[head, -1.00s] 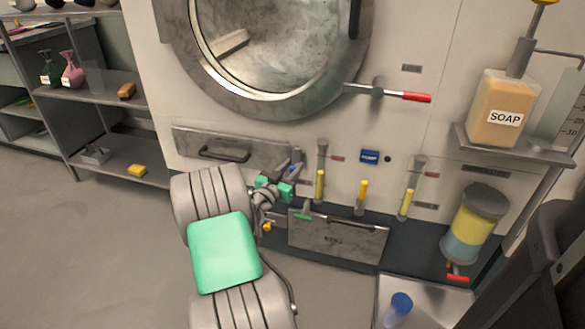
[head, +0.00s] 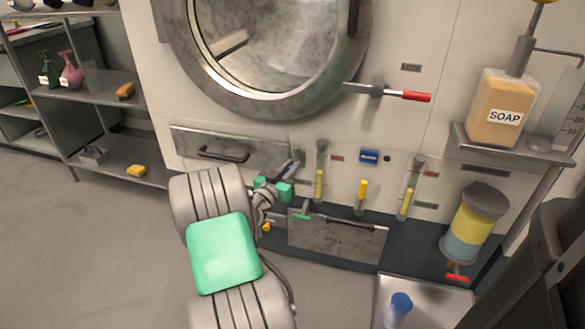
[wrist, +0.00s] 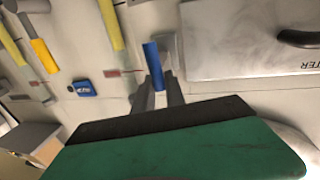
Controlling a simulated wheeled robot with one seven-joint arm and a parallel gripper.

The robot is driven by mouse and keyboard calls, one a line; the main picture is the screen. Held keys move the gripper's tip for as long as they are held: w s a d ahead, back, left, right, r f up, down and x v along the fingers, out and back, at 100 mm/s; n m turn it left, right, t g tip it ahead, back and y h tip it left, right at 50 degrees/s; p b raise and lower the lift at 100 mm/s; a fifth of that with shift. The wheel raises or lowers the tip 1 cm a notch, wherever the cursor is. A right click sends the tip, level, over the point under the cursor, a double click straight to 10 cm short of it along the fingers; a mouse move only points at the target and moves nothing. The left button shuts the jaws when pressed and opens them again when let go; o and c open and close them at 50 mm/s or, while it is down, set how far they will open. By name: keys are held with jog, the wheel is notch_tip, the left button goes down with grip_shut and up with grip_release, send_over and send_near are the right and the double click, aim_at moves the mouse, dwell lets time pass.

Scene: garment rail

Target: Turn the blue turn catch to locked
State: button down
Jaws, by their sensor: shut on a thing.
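The blue turn catch (wrist: 153,60) shows in the wrist view as a short blue lever on a grey mount, beside the edge of the grey drawer front (wrist: 240,45). My gripper (wrist: 158,88) has its two dark fingers on either side of the lever and is shut on it. In the wrist view the lever lies nearly along the line of the fingers. In the head view my gripper (head: 292,170) is at the right end of the drawer front (head: 195,145), and my fingers mostly hide the catch. I cannot read any lock marking.

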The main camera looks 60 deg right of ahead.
jog(key=n, duration=0.1)
jog(key=n+b, duration=0.1)
jog(key=n, duration=0.1)
jog(key=w+n, duration=0.1)
jog(key=shift+w+a+f+n+h+b, duration=0.1)
jog(key=shift+a+f+n+h+b, duration=0.1)
jog(key=shift+f+n+h+b, duration=0.15)
jog(key=shift+w+a+f+n+t+h+p, duration=0.1)
jog(key=shift+w+f+n+t+h+p, duration=0.4)
jog(key=shift+n, duration=2)
jog(key=shift+d+f+n+t+y+b, duration=0.15)
jog(key=shift+n+t, duration=0.6)
jog(key=shift+n, duration=1.7)
jog(key=shift+w+a+f+n+t+h+p, duration=0.3)
jog(key=shift+n+t, duration=0.35)
jog(key=shift+n, duration=1.85)
jog(key=shift+d+f, duration=0.1)
jog(key=shift+f, duration=0.05)
jog(key=c, duration=1.6)
grip_release()
jog(key=shift+c, duration=0.2)
jog(key=shift+o, duration=1.3)
jog(key=shift+s, duration=0.1)
